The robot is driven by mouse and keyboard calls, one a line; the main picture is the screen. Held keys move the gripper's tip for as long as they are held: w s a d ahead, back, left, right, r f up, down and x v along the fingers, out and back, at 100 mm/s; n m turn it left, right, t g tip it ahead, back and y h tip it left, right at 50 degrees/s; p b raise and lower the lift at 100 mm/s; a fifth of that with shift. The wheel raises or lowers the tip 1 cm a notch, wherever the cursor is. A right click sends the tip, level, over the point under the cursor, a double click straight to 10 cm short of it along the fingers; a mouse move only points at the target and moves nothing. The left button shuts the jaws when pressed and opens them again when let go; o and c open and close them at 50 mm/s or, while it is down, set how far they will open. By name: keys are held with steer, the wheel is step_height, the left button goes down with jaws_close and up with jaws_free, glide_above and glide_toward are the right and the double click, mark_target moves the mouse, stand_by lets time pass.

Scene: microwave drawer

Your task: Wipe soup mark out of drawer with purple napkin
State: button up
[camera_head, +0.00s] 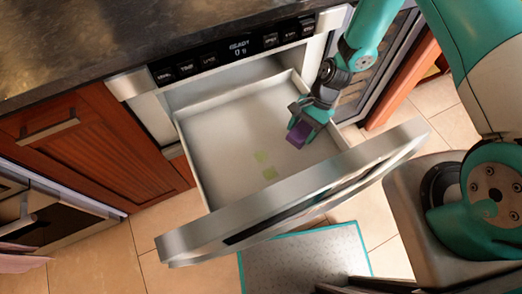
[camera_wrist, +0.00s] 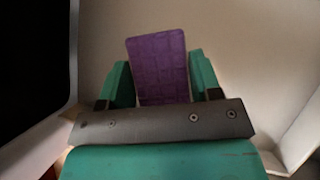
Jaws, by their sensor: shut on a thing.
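My gripper (camera_head: 303,122) is inside the open microwave drawer (camera_head: 215,130), toward its right side. It is shut on the purple napkin (camera_head: 299,134), which sticks out past the fingertips as a flat folded pad. In the wrist view the napkin (camera_wrist: 158,68) stands between the two green fingers of my gripper (camera_wrist: 160,82). The soup mark (camera_head: 265,165) shows as two pale green patches on the drawer floor, to the lower left of the napkin and apart from it. The mark does not show in the wrist view. I cannot tell whether the napkin touches the floor.
The drawer's thick steel front (camera_head: 290,195) and its side walls bound the space around my gripper. The dark countertop (camera_head: 130,35) and control panel (camera_head: 235,48) lie above. A wooden cabinet (camera_head: 95,140) stands left. A grey mat (camera_head: 305,262) lies on the tiled floor.

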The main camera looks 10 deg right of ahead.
steer(key=shift+r+p, duration=0.6)
steer(key=shift+r, duration=0.5)
